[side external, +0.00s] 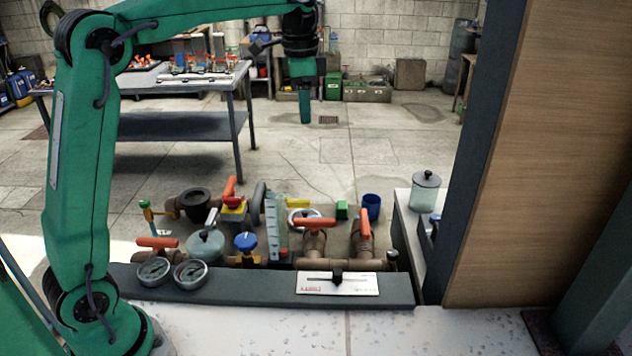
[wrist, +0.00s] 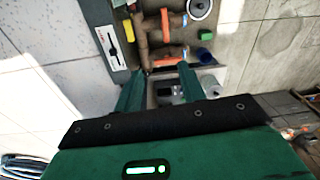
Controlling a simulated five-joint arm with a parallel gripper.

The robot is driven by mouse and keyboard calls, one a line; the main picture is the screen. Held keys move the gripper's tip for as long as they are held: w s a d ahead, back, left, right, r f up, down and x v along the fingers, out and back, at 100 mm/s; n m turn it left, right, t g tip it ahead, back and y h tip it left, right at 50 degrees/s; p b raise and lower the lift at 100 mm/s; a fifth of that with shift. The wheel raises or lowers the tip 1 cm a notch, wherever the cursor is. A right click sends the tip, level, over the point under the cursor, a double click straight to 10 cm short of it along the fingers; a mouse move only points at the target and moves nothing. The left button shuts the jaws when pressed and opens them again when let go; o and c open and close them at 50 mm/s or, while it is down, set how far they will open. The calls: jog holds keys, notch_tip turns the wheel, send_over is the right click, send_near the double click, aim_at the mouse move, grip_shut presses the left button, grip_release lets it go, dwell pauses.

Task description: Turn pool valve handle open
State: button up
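Several valves with orange handles sit on brown pipes in the pit. In the side external view, one orange handle (side external: 315,223) lies across the front pipe, and another orange handle (side external: 365,224) stands tilted just right of it. Two orange handles also show in the wrist view, an upper one (wrist: 165,21) and a lower one (wrist: 168,62). Further orange handles are at the front left (side external: 158,242) and behind (side external: 229,187). I cannot tell which one is the pool valve. My gripper (side external: 306,112) hangs high above the pit, pointing down. Its fingers (wrist: 163,74) are apart and empty, touching no handle.
Two gauges (side external: 173,272), a slider panel (side external: 337,284), a blue round knob (side external: 245,241), a blue cup (side external: 371,205) and a green block (side external: 341,210) surround the valves. A lidded jar (side external: 425,192) stands on the right ledge. A wooden panel (side external: 540,150) rises at right. Air above the pit is clear.

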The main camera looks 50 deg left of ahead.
jog(key=shift+w+a+f+m, duration=0.6)
jog(key=shift+w+f, duration=0.75)
jog(key=shift+w, duration=0.55)
send_over(314, 219)
jog(key=shift+g, duration=0.4)
notch_tip(314, 219, down, 21)
jog(key=shift+r, duration=0.2)
jog(key=shift+f, duration=0.1)
jog(key=shift+f, duration=3.75)
grip_shut()
